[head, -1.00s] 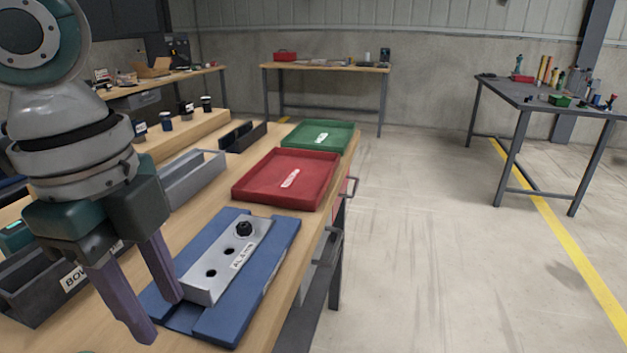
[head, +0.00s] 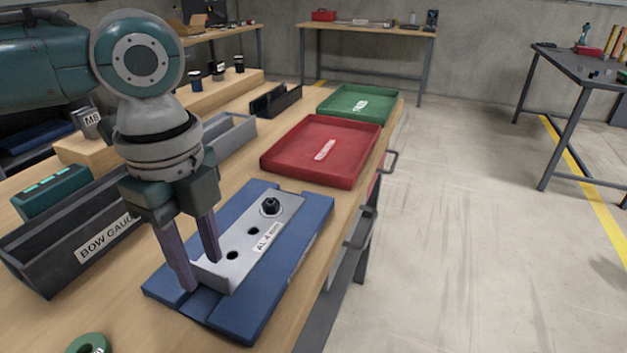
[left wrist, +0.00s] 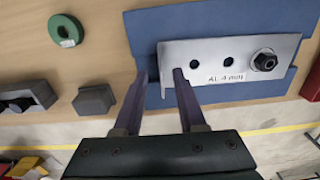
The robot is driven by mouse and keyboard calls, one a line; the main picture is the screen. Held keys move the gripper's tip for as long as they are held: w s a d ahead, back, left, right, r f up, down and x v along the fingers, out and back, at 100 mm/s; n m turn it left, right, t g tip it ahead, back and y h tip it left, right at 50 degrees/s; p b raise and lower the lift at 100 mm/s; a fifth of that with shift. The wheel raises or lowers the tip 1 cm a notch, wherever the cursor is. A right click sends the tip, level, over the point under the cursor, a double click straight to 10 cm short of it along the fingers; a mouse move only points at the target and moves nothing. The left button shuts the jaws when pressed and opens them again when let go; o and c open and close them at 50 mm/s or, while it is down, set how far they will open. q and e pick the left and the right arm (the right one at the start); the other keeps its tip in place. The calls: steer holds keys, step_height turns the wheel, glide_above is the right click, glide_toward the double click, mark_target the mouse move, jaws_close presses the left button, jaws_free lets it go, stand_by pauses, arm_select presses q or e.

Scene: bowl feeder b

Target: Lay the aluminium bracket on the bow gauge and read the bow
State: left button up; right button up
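The aluminium bracket (head: 246,245) is a grey plate with two open holes, a black nut on a stud at its far end, and a label reading AL 4 mm. It lies on a blue slotted block (head: 300,230). A dark open bin (head: 60,250) at the left carries the label BOW GAUGE. My left gripper (head: 202,272) is open, pointing down at the bracket's near end. In the left wrist view, its fingers (left wrist: 160,73) stand apart, one overlapping the bracket (left wrist: 212,58) and one beyond its end edge; contact cannot be told. My right gripper is out of view.
A red tray (head: 270,163) and a green tray (head: 330,108) stand behind the block. A grey channel bin (head: 232,138) and a teal device (head: 50,192) stand to the left. A green ring (left wrist: 55,27) lies on the bench. The bench edge runs close along the block's right.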

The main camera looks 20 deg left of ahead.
arm_select(q)
steer(key=shift+f, duration=0.25)
jaws_close()
steer(key=shift+w+r, duration=0.1)
stand_by(1.2)
